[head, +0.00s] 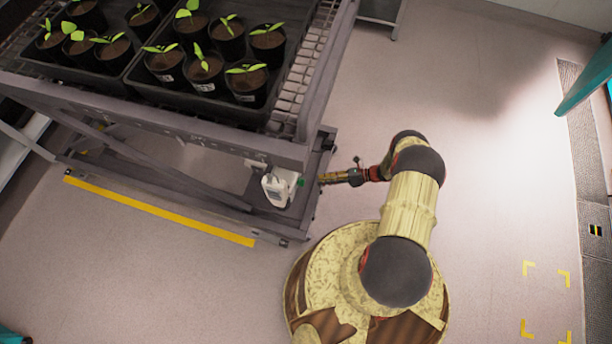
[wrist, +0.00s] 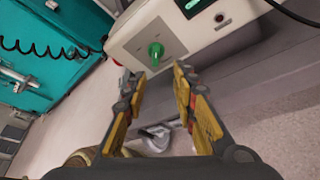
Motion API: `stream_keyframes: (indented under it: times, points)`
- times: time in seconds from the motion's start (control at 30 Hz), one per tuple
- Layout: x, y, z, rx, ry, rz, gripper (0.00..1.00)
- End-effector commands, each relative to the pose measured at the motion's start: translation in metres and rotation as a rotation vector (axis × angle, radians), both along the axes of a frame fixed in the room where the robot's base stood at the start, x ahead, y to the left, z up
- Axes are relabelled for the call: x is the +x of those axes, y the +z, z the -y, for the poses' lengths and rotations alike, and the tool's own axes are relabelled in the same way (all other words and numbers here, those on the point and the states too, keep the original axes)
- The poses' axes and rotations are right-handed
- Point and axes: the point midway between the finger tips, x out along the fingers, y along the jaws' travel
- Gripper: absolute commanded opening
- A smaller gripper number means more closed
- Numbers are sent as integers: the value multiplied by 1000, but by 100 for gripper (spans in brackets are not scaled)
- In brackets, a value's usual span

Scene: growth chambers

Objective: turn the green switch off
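The green switch (wrist: 156,52) is a small knob on the grey face plate of a white control box (wrist: 200,22) in the wrist view. In the head view the white box (head: 277,189) hangs at the near right corner of the plant cart, with a bit of the green switch (head: 300,183) at its right side. My gripper (wrist: 158,80) is open and empty, its two yellow-padded fingers pointing at the knob. The fingertips look just short of it. In the head view my gripper (head: 322,180) is close to the right of the box.
The cart (head: 240,147) carries black trays with several potted seedlings above the box. A dark cable (wrist: 292,12) runs from the box. A teal cabinet with a coiled cord (wrist: 50,60) stands at left in the wrist view.

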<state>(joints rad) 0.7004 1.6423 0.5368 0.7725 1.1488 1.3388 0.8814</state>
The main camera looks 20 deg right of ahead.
Motion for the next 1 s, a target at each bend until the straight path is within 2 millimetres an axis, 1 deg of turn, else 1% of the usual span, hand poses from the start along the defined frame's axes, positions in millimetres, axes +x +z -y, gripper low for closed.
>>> stream_keyframes:
  times: [0.03,0.13,0.27,0.7,0.83,1.0]
  points:
    - [0,2,-3,28,-23,-33,28]
    - [2,7,-4,62,-43,-79,28]
    - [3,5,-8,72,-49,-104,28]
    - [22,-12,-64,70,-45,-104,28]
    - [25,-14,-72,69,-46,-103,28]
    - [26,-14,-75,69,-47,-103,28]
